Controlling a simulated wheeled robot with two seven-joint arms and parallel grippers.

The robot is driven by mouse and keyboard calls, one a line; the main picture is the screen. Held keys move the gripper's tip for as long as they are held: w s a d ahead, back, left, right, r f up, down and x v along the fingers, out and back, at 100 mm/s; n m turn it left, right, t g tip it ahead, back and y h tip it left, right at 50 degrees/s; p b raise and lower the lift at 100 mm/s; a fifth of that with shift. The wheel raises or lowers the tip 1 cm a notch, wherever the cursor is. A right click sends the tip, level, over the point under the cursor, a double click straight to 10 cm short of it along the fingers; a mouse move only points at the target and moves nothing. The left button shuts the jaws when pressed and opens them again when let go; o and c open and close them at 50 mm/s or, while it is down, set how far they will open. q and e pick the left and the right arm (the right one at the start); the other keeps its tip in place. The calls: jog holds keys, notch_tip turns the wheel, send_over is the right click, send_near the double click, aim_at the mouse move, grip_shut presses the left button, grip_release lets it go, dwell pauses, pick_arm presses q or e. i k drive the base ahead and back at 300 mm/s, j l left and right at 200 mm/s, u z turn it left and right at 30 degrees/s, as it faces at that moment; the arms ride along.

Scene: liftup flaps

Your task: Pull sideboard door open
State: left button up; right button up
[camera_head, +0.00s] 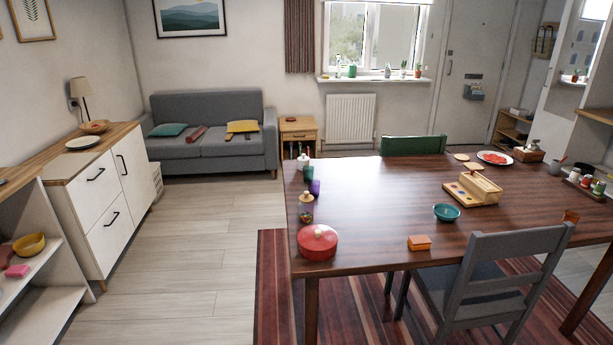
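A white sideboard (104,225) with a wooden top stands along the left wall. Its front has two drawers stacked on the near side, an upper one (97,189) and a lower one (112,236), each with a black bar handle. A taller door (131,178) with a slanting black handle (123,165) is on the far side. The door and both drawers look closed. Neither of my grippers shows in the head view.
An open shelf (47,277) with a yellow bowl (29,244) adjoins the sideboard's near end. A dark wooden table (385,225) and grey chair (490,284) stand right, over a striped rug (271,290). Bare floor (200,235) lies between. A grey sofa (235,111) is behind.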

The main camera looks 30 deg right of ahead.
aim_at(129, 155)
jog(key=i+u, duration=0.35)
jog(key=i+z, duration=0.15)
jog(key=i, duration=0.35)
jog(key=i+z, duration=0.15)
jog(key=i, duration=0.3)
jog(key=i+j+z, duration=0.15)
jog(key=i, duration=0.35)
jog(key=i+j+z, duration=0.15)
jog(key=i, duration=0.3)
jog(key=i+j+z, duration=0.15)
jog(key=i, duration=0.3)
jog(key=i+l, duration=0.15)
jog(key=i, duration=0.65)
jog(key=i+l, duration=0.1)
jog(key=i, duration=0.7)
jog(key=i+l, duration=0.15)
jog(key=i, duration=0.65)
